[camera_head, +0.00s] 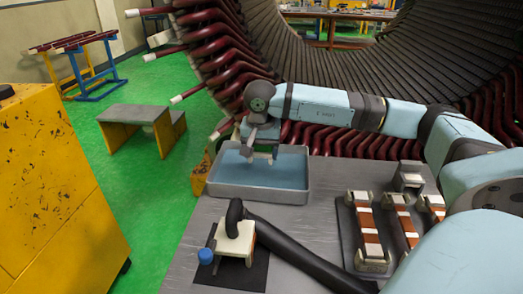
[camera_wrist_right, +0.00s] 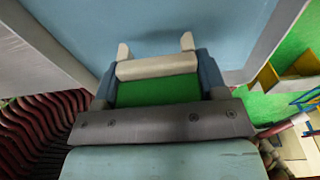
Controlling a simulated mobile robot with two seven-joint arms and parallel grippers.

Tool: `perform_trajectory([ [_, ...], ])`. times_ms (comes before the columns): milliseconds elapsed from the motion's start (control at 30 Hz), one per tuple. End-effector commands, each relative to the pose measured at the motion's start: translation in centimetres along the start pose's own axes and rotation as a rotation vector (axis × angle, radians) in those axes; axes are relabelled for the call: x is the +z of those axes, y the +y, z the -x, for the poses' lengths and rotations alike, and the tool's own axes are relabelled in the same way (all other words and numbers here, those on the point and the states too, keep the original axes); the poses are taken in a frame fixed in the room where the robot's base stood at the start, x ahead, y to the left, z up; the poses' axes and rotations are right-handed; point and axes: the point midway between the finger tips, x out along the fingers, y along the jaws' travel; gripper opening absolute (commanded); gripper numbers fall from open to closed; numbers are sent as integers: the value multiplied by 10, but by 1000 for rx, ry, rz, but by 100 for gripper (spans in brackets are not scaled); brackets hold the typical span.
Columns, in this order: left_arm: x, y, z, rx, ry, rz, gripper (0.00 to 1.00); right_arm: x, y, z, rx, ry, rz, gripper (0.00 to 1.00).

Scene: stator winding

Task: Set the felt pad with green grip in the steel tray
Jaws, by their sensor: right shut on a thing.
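The steel tray (camera_head: 258,196) stands at the far left corner of the grey table, with a light metal rim and a blue floor. Its blue floor also fills the top of the right wrist view (camera_wrist_right: 230,25). My right gripper (camera_head: 262,153) points down over the tray's inside. In the right wrist view it is shut on the felt pad (camera_wrist_right: 155,67), which is off-white with a green grip (camera_wrist_right: 157,91) between the fingers. The pad is low over the tray floor; I cannot tell whether it touches. In the head view the pad is hard to make out. My left gripper is out of view.
A white block (camera_head: 237,238) with a blue knob and a thick black hose lies on a dark mat at the table's front. Copper-coloured and white blocks (camera_head: 368,230) stand in rows at the right. The large stator (camera_head: 220,70) rises behind the table. A yellow cabinet (camera_head: 60,190) stands left.

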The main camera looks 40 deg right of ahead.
Motion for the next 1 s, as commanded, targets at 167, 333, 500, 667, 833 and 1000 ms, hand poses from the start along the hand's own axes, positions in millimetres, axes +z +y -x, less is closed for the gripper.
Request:
perform_trajectory([
  [167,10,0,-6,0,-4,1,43,1,0,-11,1,-1,0,37],
  [333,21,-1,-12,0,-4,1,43,4,0,-29,1,-1,0,37],
  [500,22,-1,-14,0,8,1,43,5,0,-43,0,-1,0,37],
  [667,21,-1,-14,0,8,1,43,5,0,-43,0,0,0,37],
  [833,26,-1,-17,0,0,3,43,5,0,-43,0,0,0,37],
  [1000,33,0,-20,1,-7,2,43,5,0,-46,0,0,0,37],
])
